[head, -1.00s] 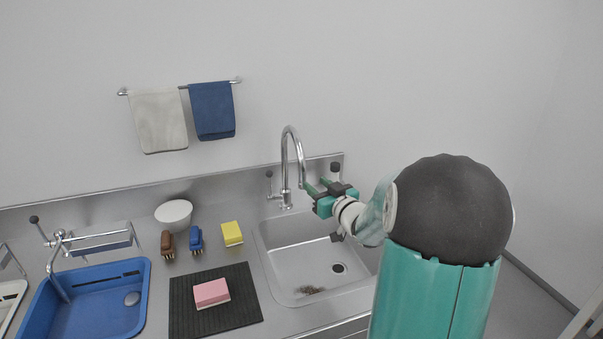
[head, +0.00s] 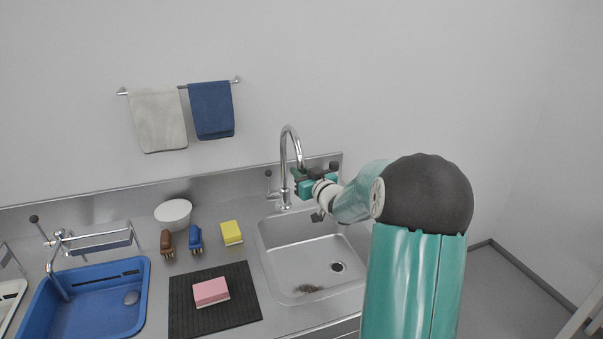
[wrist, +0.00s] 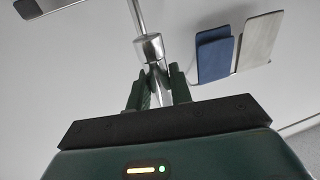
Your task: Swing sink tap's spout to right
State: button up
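The sink tap (head: 285,165) is a chrome gooseneck behind the steel sink (head: 300,265). Its spout (head: 292,132) arches up, and its downward end is at my gripper. My gripper (head: 301,176) reaches it from the right, above the back of the basin. In the wrist view the chrome spout end (wrist: 150,48) shows between the two green fingers of my gripper (wrist: 157,84). The fingers stand apart, one on each side of it, with no clear grip visible.
A lever (head: 269,184) stands left of the tap. A white bowl (head: 173,213), brushes (head: 195,238), a yellow sponge (head: 231,232) and a pink sponge (head: 211,291) on a black mat (head: 240,305) are to the left. Towels (head: 212,110) hang behind. The basin is mostly clear.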

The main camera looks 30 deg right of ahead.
jog(key=shift+d, duration=0.1)
grip_shut()
jog(key=w+d+n+y, duration=0.2)
jog(key=d+y, duration=0.1)
jog(key=d, duration=0.5)
jog(key=w+d+n+g+y, duration=0.1)
jog(key=d+y, duration=0.3)
jog(key=d, duration=0.5)
jog(key=shift+w+r+n, duration=0.15)
jog(key=shift+w+n, duration=0.3)
jog(key=shift+n, duration=0.35)
jog(key=o, duration=0.8)
grip_release()
